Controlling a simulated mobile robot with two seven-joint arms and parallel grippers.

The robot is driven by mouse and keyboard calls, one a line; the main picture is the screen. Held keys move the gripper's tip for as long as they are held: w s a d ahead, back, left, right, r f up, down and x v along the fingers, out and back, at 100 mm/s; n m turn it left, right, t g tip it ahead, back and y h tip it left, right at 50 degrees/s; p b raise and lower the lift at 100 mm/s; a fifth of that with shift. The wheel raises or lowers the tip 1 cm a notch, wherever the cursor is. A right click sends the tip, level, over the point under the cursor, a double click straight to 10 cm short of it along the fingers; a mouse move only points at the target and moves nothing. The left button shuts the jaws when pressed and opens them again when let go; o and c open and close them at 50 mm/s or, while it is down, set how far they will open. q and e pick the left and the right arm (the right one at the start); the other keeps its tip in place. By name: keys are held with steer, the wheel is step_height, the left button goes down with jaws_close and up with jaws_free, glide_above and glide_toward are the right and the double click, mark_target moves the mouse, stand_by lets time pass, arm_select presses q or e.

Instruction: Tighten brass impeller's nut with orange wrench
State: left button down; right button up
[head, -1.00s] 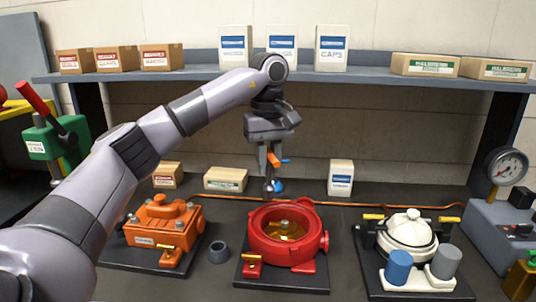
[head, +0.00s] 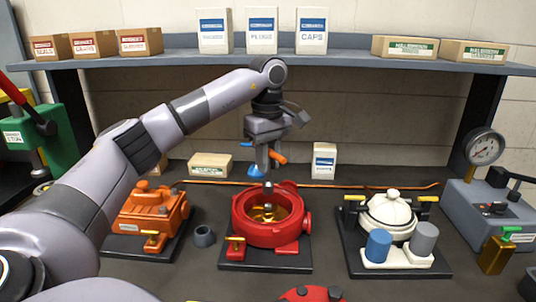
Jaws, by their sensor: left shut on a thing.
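My left gripper (head: 264,160) points down over the red motor housing (head: 244,226) and is shut on a wrench with an orange handle (head: 278,157). Blue parts show beside the fingers; I cannot tell what they belong to. A dark metal end (head: 268,187) hangs below the gripper, just over the centre of the housing. The brass impeller (head: 261,213) sits inside the open red ring. Its nut is hidden or too small to make out under the metal end, and I cannot tell whether they touch. My right gripper is out of view.
An orange motor (head: 150,210) stands left, with a small grey ring (head: 203,236) between it and the red housing. A white motor (head: 391,212) stands right, beside a gauge unit (head: 482,207). Boxes line the shelf (head: 350,58) behind. A red object (head: 300,294) shows at the bottom edge.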

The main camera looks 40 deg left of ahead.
mark_target(268, 181)
arm_select(q)
steer(key=n, duration=0.5)
steer(key=shift+f+n, duration=0.3)
steer(key=shift+f, duration=0.05)
steer(key=n, duration=0.5)
steer(key=shift+f, duration=0.3)
steer(key=n, duration=0.6)
steer(key=shift+f, duration=0.25)
steer(key=n, duration=0.5)
steer(key=shift+f, duration=0.25)
steer(key=shift+f, duration=0.2)
steer(key=shift+f+b, duration=0.6)
steer(key=shift+f, duration=0.45)
